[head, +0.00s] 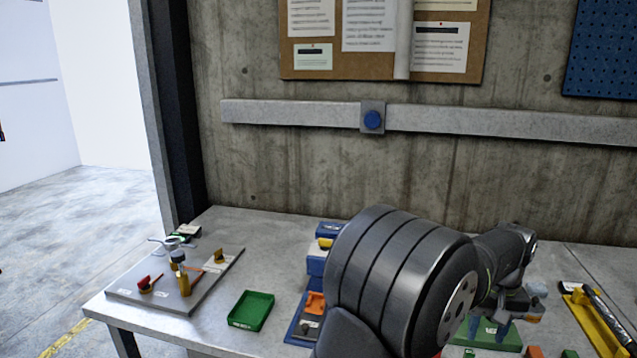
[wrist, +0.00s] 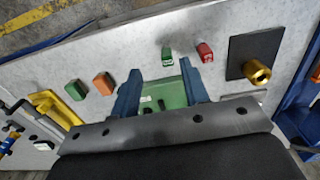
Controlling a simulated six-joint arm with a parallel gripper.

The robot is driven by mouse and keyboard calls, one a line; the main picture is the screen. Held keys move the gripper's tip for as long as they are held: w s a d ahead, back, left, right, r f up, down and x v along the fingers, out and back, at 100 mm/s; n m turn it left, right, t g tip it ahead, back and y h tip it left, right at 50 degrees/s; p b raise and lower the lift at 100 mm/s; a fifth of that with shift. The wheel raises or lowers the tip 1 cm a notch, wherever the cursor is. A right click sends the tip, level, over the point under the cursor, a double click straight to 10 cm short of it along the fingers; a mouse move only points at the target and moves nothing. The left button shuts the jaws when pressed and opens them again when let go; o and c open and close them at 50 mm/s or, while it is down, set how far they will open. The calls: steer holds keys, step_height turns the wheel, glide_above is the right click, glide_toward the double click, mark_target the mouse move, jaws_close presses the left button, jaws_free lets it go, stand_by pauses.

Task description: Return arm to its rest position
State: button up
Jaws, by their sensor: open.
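My gripper (head: 489,328) is at the lower right of the head view, pointing down over a green tray (head: 488,342). In the wrist view its two blue fingers (wrist: 160,80) are apart, with no object gripped between them. The green tray (wrist: 165,96) shows beyond and between the fingers; I cannot tell the height above it. My dark grey arm is bent out over the table and fills the lower middle of the head view, hiding part of the tabletop.
A blue unit (head: 317,262) stands partly behind my arm. A grey board with knobs (head: 205,282) and an empty green tray (head: 250,310) lie left. A yellow holder (head: 590,318) lies right. Small red (wrist: 205,52), green (wrist: 167,56) and orange (wrist: 104,84) blocks surround the fingers; a brass knob (wrist: 257,71) stands nearby.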

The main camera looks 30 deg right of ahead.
steer(key=w+a, duration=0.2)
steer(key=w, duration=1)
steer(key=w+a+f, duration=0.1)
steer(key=w+a, duration=0.2)
steer(key=w, duration=0.9)
steer(key=shift+f+n, duration=0.25)
steer(key=shift+n, duration=0.05)
